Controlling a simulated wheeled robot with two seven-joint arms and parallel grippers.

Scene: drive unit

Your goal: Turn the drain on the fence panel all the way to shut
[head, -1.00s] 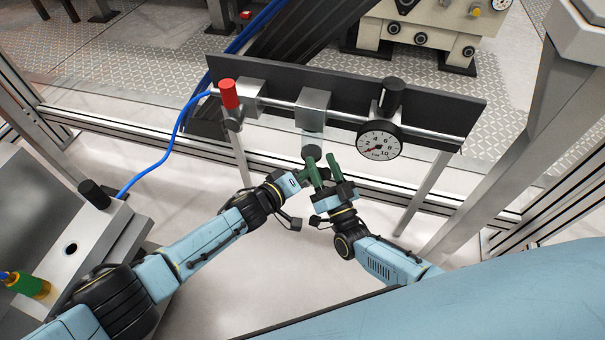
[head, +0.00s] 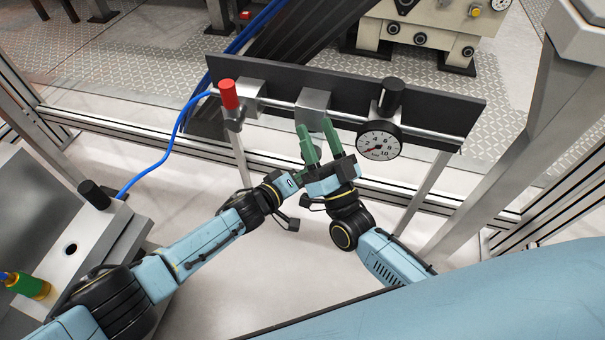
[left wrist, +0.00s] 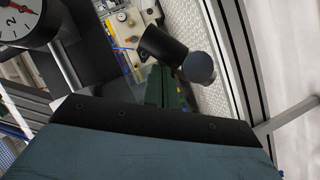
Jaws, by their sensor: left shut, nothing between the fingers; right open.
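The clear bowl under the grey middle block (head: 312,110) on the fence panel (head: 350,98) is mostly covered by my right gripper (head: 317,130). The dark drain at its bottom is hidden in the head view. My right gripper is open, its two green fingers spread and pointing up in front of the bowl. My left gripper (head: 287,187) is just left of and below the right one, its fingertips hidden there. In the left wrist view its green fingers (left wrist: 165,85) are shut and empty, near a dark cylinder with a round end (left wrist: 200,68); I cannot tell if that is the drain.
A round gauge (head: 379,145) and black knob (head: 391,94) sit right of the block; the gauge also shows in the left wrist view (left wrist: 28,22). A red-handled valve (head: 230,95) with a blue hose is left. Metal posts (head: 428,190) stand below. Floor below is clear.

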